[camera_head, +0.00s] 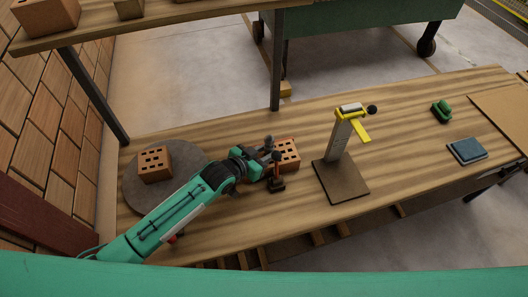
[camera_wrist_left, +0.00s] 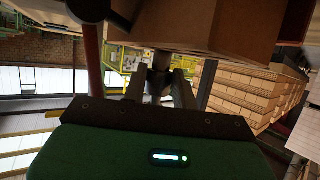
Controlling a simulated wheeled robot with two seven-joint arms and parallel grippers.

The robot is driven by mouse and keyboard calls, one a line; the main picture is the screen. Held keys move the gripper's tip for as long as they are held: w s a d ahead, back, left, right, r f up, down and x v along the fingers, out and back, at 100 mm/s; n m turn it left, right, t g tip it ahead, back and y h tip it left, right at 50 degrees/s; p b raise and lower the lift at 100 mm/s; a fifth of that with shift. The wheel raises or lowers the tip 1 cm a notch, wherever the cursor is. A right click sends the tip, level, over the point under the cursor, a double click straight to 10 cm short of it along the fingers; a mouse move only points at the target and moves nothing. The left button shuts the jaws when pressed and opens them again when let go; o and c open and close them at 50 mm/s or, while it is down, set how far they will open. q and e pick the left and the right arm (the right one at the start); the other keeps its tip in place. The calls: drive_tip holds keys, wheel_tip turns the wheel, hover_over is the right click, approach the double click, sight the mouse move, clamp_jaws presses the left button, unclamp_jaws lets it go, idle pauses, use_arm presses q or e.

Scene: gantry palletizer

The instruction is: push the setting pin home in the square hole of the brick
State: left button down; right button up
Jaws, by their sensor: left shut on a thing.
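The brick (camera_head: 289,151) is orange-brown with several square holes in its top and lies on the wooden bench. My left gripper (camera_head: 270,157) is at the brick's left side, at about its height. In the left wrist view the left gripper (camera_wrist_left: 161,88) is shut on a grey round-ended piece, which I take for the setting pin (camera_wrist_left: 160,62). The pin's tip and the square hole are hidden, so I cannot tell how far in the pin is. My right gripper is not in view.
A small dark stand (camera_head: 277,186) with a red upright is just in front of the gripper. A second holed brick (camera_head: 155,163) lies on a round grey plate (camera_head: 190,158). A yellow-topped post (camera_head: 339,138) stands right of the brick.

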use_arm(q)
drive_tip(key=shift+f+b, duration=0.3)
drive_tip(key=shift+f, duration=0.25)
drive_tip(key=c, duration=1.2)
unclamp_jaws()
drive_tip(key=shift+c, duration=0.2)
drive_tip(key=shift+o, duration=1.1)
drive_tip(key=b+v, duration=0.1)
drive_tip(key=v, duration=1.2)
drive_tip(key=shift+s+a+r+b, duration=0.2)
drive_tip(key=shift+a+b, duration=0.15)
drive_tip(key=shift+b, duration=0.05)
drive_tip(key=shift+s+f, duration=0.1)
